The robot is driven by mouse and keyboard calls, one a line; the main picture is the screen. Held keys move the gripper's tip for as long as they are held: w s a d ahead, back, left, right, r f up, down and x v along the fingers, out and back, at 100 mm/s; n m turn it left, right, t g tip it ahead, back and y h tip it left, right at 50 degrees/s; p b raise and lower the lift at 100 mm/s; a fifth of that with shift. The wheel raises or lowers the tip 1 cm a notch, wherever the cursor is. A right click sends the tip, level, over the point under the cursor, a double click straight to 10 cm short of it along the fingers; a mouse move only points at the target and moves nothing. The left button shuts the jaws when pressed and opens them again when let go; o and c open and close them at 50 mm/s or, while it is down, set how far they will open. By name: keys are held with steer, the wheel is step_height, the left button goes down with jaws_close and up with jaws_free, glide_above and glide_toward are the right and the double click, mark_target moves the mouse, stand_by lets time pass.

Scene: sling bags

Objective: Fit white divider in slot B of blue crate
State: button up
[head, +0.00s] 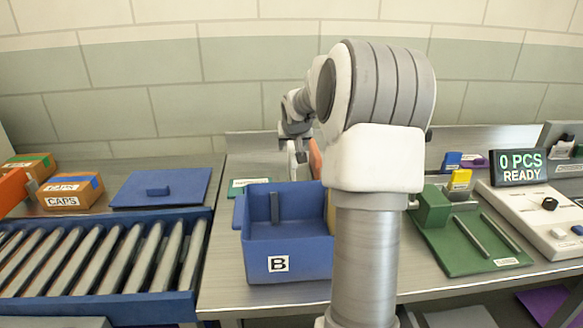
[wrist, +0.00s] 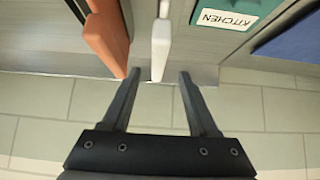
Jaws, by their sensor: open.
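The blue crate (head: 306,262) stands on the bench with a white "B" label on its front. A dark upright piece shows inside at its back wall; I cannot make out the slot. My gripper (wrist: 158,73) is open, and its fingers point at a thin white panel (wrist: 161,45), likely the white divider. The near end of the panel lies between the fingertips, with a gap on each side. In the head view my gripper (head: 297,150) is behind the crate, partly hidden by my arm.
An orange panel (wrist: 105,38) stands close beside the left finger in the wrist view. A green "KITCHEN" label (wrist: 222,14) lies to the right. A roller conveyor (head: 100,262) and blue lid-like panel (head: 160,188) are left of the crate. A green fixture (head: 470,245) is at right.

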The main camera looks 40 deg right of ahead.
mark_target(292, 149)
steer(key=shift+b+x, duration=0.45)
steer(key=shift+x, duration=2.55)
steer(key=shift+s, duration=0.1)
jaws_close()
